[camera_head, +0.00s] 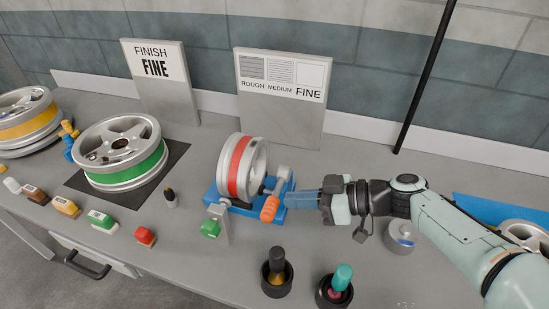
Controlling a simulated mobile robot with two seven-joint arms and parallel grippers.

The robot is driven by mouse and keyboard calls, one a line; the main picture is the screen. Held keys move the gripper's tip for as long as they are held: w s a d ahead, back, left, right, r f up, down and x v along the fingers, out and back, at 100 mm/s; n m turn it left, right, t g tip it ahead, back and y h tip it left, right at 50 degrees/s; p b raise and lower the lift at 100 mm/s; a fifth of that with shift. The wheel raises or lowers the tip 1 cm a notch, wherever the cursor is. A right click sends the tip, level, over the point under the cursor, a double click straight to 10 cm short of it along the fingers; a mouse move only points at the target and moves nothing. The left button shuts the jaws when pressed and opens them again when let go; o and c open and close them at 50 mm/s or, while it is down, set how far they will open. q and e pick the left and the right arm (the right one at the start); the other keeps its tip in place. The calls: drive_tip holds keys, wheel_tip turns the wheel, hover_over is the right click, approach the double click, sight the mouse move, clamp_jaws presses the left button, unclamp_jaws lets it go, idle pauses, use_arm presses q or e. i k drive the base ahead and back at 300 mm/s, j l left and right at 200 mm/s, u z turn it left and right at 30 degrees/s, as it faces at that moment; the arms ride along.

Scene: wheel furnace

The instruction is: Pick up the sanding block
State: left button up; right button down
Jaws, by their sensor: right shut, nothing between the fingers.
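Several small blocks that look like sanding blocks stand in a row along the left front of the bench: a brown one (36,194), a yellow one (67,207), a green one (102,220) and a red one (146,236). Which one the task means cannot be told. My right gripper (292,200) comes in from the right, shut and empty. Its bluish fingers point left, close to the orange handle (269,209) of the blue wheel stand (240,208); whether they touch cannot be told. It is well right of the blocks. My left gripper is not in view.
The stand holds a red-banded wheel (242,167). A green-banded wheel (121,155) lies on a dark mat (80,183). Two dark cups with brushes (277,280) (335,290) stand in front. Signs (283,95) (160,80) lean at the back. A green-knobbed post (212,227) stands before the stand.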

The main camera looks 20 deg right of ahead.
sight(66, 207)
drive_tip(key=k, duration=1)
